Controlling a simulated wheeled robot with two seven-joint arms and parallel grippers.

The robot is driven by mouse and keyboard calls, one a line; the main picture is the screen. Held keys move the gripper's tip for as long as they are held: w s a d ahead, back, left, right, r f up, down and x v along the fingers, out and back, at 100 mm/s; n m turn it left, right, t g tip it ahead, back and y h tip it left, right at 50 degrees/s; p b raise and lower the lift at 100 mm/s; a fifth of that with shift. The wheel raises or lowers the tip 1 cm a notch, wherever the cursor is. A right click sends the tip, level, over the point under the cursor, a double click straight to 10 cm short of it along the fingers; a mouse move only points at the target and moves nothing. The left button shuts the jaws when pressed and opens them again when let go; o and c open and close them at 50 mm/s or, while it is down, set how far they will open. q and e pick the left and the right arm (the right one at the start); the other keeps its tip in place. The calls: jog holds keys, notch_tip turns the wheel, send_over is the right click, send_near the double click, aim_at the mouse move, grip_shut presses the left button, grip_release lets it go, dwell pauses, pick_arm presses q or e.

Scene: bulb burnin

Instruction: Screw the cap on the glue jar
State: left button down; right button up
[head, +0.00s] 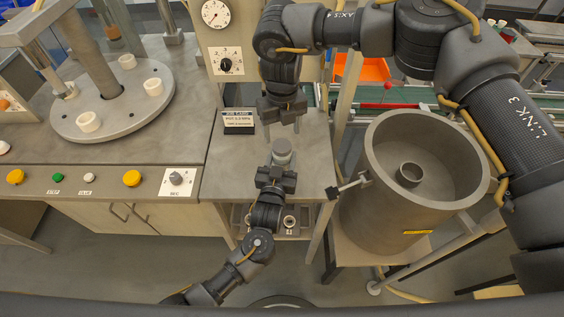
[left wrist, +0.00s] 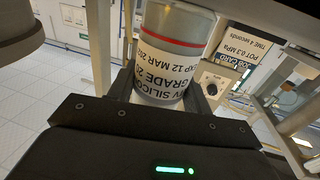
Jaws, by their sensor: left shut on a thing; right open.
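The glue jar (head: 282,157) is a grey cylinder at the front middle of the bench in the head view. Its round grey top (head: 282,146) faces up; I cannot tell whether this is a separate cap. In the left wrist view the jar (left wrist: 172,55) has a white printed label, upside down, and a red band. My left gripper (head: 279,170) is shut around the jar from the front. My right gripper (head: 283,120) is open and empty, behind the jar in the picture and apart from it. Whether the jar touches the bench is hidden.
A small sign (head: 238,121) stands on the bench left of my right gripper. A large grey open pot (head: 385,215) stands on the right, with a clamp on its rim. A round turntable (head: 120,118) with white cups is on the left. Bare bench lies around the jar.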

aim_at(282, 145)
jog(key=shift+f, duration=2.65)
jog(key=c, duration=1)
jog(key=m, duration=0.8)
jog(key=shift+m, duration=0.3)
jog(key=o, duration=1.2)
jog(key=shift+c, duration=0.2)
jog(key=shift+r, duration=0.1)
